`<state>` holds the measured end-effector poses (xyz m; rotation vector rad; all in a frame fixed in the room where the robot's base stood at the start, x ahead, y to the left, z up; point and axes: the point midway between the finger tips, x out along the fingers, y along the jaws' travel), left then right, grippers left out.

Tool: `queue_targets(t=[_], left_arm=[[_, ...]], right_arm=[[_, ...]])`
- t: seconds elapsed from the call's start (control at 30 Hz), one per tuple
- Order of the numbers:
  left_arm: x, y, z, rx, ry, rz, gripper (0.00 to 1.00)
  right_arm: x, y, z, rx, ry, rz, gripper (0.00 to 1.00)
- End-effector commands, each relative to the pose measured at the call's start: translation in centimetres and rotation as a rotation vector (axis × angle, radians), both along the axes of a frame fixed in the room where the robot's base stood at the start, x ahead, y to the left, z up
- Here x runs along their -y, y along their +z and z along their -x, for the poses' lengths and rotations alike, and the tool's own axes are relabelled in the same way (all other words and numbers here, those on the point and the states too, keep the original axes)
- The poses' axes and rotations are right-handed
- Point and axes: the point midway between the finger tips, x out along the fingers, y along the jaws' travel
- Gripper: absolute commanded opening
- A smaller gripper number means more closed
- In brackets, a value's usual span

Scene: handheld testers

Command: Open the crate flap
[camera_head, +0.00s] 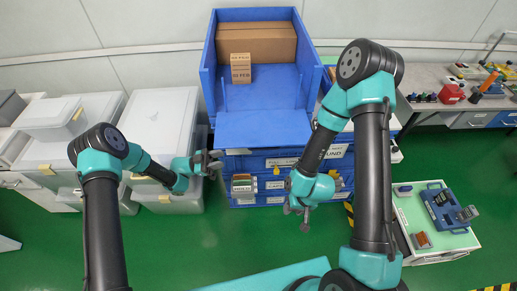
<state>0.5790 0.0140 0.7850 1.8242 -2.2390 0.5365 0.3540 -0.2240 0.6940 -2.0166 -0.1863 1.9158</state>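The blue crate (208,68) stands at the back centre with its top open. Its front flap (263,130) is a flat blue panel at the near side, tilted outward and down over the blue stack below. My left gripper (214,164) is beside the flap's lower left corner, with its fingers apart and nothing visible between them. I cannot tell whether it touches the flap. My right gripper (300,216) hangs to the right and in front of the stack, fingers apart and empty.
Brown cartons (256,43) sit inside the crate. Labelled blue crates (262,163) are stacked below, with a small handheld device (242,184) at the front. White bins (162,125) stand left. A pale green cart (440,243) with testers stands right. Green floor is clear in front.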

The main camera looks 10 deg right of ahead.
Motion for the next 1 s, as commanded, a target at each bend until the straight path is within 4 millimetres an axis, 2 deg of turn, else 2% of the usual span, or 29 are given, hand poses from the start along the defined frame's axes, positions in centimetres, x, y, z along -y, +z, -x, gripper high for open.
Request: queue_targets(t=[0.17,0.8,1.0], left_arm=[[2.0,0.9,0.5,-0.001,-0.004,0.0,0.39],[11.7,4.9,2.9,0.0,-0.003,-0.002,0.39],[14.1,5.9,3.4,0.0,-0.001,-0.001,0.39]], right_arm=[[0.0,0.0,0.0,0.0,0.0,0.0,0.43],[0.0,0.0,0.0,0.0,0.0,0.0,0.43],[0.0,0.0,0.0,0.0,0.0,0.0,0.43]])
